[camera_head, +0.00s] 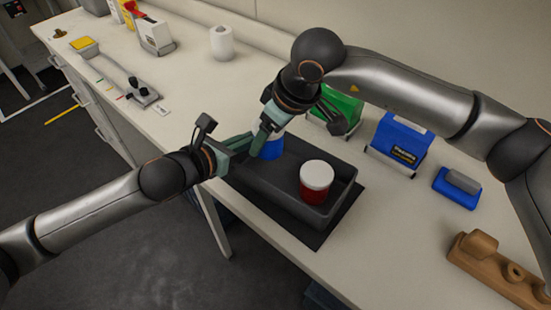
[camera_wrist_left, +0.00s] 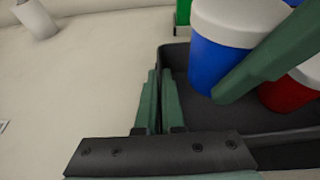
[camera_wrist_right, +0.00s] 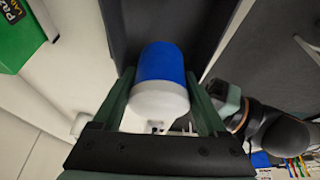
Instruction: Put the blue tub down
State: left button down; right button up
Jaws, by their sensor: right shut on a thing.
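The blue tub (camera_head: 270,149) has a white lid and is at the far left end of the black tray (camera_head: 262,188). My right gripper (camera_head: 262,140) is shut on it, with one finger on each side, as the right wrist view (camera_wrist_right: 162,64) shows. The tub is over or in the tray; I cannot tell whether its base touches the tray floor. My left gripper (camera_wrist_left: 161,72) looks shut, its fingers close together at the tray's left wall. I see nothing clearly held in it.
A red tub with a white lid (camera_head: 316,181) stands in the tray's right part. The tray rests on a dark mat (camera_head: 325,232). Behind are a green box (camera_head: 345,106) and a blue box (camera_head: 398,143). A wooden holder (camera_head: 495,270) is at right.

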aim_at(281, 137)
jog(key=shift+f, duration=2.8)
jog(key=shift+f, duration=0.15)
jog(key=o, duration=1.4)
jog(key=v, duration=1.2)
jog(key=shift+w+r, duration=0.1)
jog(key=shift+r, duration=0.15)
